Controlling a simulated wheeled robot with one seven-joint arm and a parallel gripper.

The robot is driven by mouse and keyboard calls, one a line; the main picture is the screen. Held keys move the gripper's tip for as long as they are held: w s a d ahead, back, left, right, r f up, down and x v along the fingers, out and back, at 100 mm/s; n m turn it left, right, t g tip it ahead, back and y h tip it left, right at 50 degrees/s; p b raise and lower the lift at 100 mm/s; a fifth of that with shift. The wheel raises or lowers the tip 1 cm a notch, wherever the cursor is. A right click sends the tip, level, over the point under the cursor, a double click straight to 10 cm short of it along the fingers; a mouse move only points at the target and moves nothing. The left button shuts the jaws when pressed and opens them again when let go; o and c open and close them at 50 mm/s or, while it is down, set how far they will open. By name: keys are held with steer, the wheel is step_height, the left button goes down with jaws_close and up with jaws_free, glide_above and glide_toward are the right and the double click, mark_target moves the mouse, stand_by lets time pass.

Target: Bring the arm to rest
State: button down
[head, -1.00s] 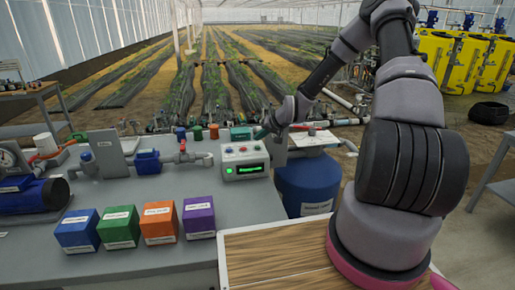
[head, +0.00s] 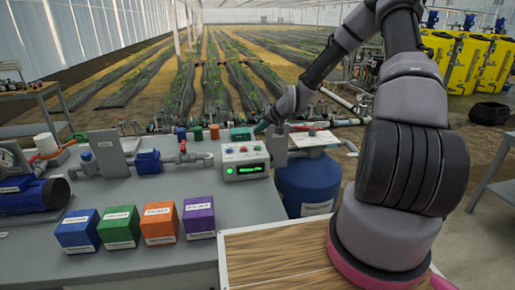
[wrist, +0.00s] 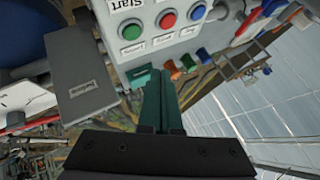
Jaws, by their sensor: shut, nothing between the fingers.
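My gripper (head: 261,128) is at the end of my arm, just above and behind the right side of the white control box (head: 243,160). In the wrist view its two dark green fingers (wrist: 160,100) lie together with nothing between them. The box (wrist: 190,38) has a green, a red and a blue button on its panel, close to the fingertips in that picture. I cannot see any contact between the fingers and the box. The box's screen shows small green text, and a green lamp is lit beside it.
Blue (head: 78,231), green (head: 119,227), orange (head: 159,223) and purple (head: 199,217) labelled boxes stand on the grey bench (head: 150,270). A blue drum (head: 308,187) stands right of the control box. Pipes and a blue-bodied valve (head: 148,162) lie to its left.

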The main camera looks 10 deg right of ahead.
steer(key=s+d+r+g+h, duration=0.1)
steer(key=s+d+r+h, duration=0.15)
steer(key=s+r, duration=0.65)
steer(key=s+d+r+h, duration=0.25)
steer(key=s+r, duration=0.35)
steer(key=r, duration=0.7)
steer(key=s+r+m+y, duration=0.1)
steer(key=s+r, duration=0.5)
steer(key=s, duration=0.5)
steer(key=s+r+m, duration=0.1)
steer(key=s+r, duration=0.5)
steer(key=s, duration=0.5)
steer(key=shift+r+t+y, duration=0.3)
steer(key=shift+y, duration=0.1)
steer(key=shift+d, duration=0.15)
